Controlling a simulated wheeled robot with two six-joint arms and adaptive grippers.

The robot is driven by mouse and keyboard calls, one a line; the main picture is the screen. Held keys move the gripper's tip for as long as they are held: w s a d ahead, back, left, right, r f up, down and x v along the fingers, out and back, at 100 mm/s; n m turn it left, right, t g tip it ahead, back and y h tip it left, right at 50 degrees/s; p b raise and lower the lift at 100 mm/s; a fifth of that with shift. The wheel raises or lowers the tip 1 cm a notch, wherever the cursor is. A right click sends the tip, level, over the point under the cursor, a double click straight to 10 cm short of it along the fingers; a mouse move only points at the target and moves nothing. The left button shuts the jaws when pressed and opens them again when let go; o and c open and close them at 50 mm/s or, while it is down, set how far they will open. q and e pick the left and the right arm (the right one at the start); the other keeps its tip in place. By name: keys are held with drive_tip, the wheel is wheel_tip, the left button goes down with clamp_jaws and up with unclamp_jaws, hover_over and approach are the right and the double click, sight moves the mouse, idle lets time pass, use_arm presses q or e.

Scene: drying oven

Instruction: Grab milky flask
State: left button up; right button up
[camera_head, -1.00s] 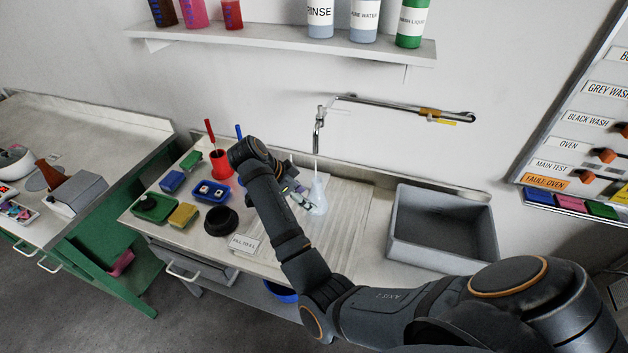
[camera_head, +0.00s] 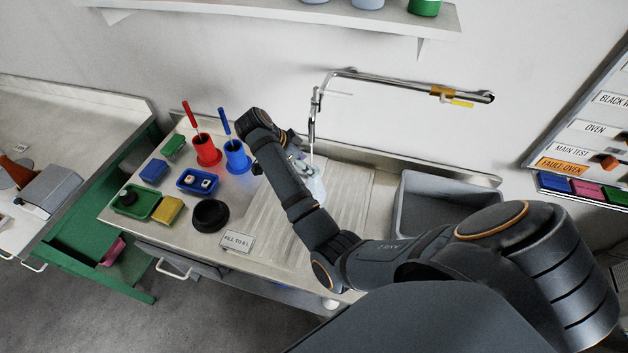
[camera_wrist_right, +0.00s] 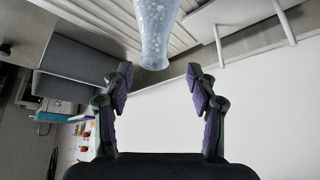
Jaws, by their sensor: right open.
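The milky flask (camera_head: 316,184) is pale, bluish and translucent. In the head view it stands under the tap (camera_head: 312,118) on the ribbed draining board, partly hidden behind my right arm. In the right wrist view the flask (camera_wrist_right: 155,30) shows speckled glass, upside down in the picture, with its narrow end pointing toward the gap between my fingers. My right gripper (camera_wrist_right: 158,80) is open and empty, its fingers spread on either side and short of the flask. In the head view the gripper (camera_head: 298,163) is mostly hidden beside the flask. My left gripper is not in view.
A grey basin (camera_head: 420,210) is to the right of the draining board (camera_head: 345,215). Left of it are a black ring (camera_head: 210,216), red (camera_head: 207,152) and blue (camera_head: 236,158) brush holders, and several sponges and trays. The tap's pipe runs along the wall above.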

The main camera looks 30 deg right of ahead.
sight(314, 184)
drive_tip(key=shift+s+d+f+p, duration=0.45)
drive_tip(key=shift+f+p, duration=0.2)
drive_tip(key=shift+p, duration=0.2)
drive_tip(key=x, duration=0.2)
drive_tip(key=shift+f+p, duration=0.3)
drive_tip(key=shift+d+f, duration=0.25)
drive_tip(key=shift+f, duration=0.1)
drive_tip(key=shift+a, duration=0.15)
drive_tip(key=c, duration=0.4)
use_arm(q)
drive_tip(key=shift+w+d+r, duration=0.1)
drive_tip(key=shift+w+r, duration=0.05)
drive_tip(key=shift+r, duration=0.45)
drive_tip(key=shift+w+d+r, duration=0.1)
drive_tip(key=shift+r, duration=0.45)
use_arm(e)
clamp_jaws()
